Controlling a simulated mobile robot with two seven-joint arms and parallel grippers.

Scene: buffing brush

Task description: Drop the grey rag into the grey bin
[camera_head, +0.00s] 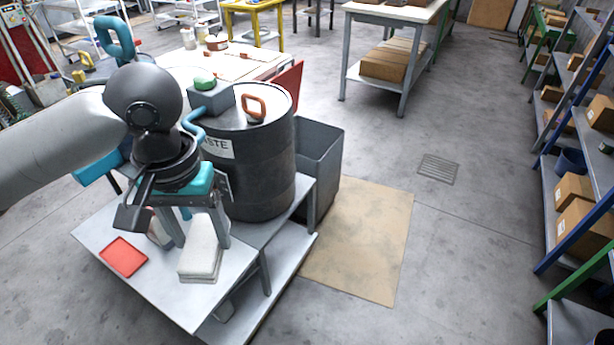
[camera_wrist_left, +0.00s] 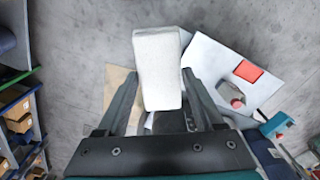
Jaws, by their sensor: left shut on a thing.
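The grey rag (camera_head: 200,254) is a pale folded block. My left gripper (camera_head: 202,236) is shut on it, with a finger on either side. In the left wrist view the rag (camera_wrist_left: 157,70) sits between the two fingers and sticks out past them. In the head view it shows over the white table top; its exact height above it is hard to tell. The grey bin (camera_head: 322,150) is an open-topped box on the floor, right of and partly behind the dark drum. The rag is to the left of the bin and nearer to me. The bin's inner floor is hidden.
The dark waste drum (camera_head: 262,165) stands between my left gripper and the bin, with a box and handles on its lid. A red tray (camera_head: 123,257) lies on the white table (camera_head: 105,228). A tan mat (camera_head: 365,240) lies on open floor right of the bin.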

